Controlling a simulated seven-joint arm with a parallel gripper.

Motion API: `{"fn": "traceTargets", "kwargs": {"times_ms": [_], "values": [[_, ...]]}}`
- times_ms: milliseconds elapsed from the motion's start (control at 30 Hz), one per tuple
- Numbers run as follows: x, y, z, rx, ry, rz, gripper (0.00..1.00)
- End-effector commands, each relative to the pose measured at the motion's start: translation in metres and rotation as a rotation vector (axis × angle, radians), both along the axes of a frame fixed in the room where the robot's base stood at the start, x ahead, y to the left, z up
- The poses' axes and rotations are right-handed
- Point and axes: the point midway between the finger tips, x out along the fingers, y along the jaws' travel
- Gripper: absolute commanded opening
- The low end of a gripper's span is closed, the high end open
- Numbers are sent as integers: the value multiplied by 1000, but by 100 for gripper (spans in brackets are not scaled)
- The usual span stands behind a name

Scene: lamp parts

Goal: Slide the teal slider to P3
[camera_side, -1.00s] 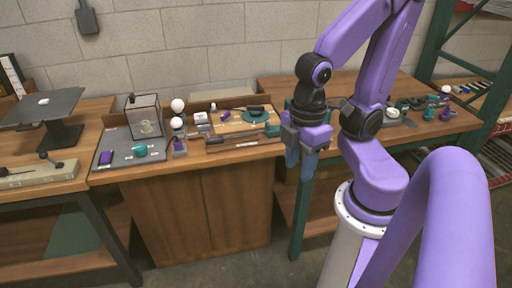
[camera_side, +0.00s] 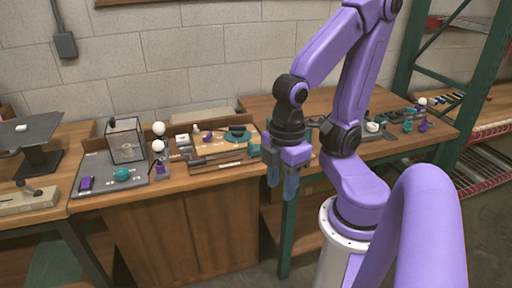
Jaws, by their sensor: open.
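A teal block (camera_side: 253,150), which looks like the slider, sits at the right end of a dark rail (camera_side: 215,157) along the front of the wooden bench. Position labels such as P3 are too small to read. My gripper (camera_side: 283,188) points down with bluish fingers, just right of the teal block and in front of the bench edge. It is open and looks empty. It appears apart from the block, but depth is hard to judge.
A grey tray (camera_side: 88,187) at left holds a purple block (camera_side: 86,183), a teal round part (camera_side: 122,174) and a glass box (camera_side: 125,141). White bulbs (camera_side: 158,146) stand beside it. A flat teal part (camera_side: 237,133) lies behind the rail. More small parts lie on the right bench.

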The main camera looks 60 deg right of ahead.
Motion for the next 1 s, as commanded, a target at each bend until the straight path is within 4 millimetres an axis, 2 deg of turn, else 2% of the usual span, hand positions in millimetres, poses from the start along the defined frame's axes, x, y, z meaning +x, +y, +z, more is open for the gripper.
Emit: {"fn": "traceTargets", "kwargs": {"times_ms": [300,467,600,767,1000], "values": [[1,0,0,0,0,-5,40],[18,1,3,-2,2,-95,40],[52,-2,9,-3,3,-274,40],[97,-16,16,-5,6,-505,40],[159,-57,25,-7,12,-848,40]]}}
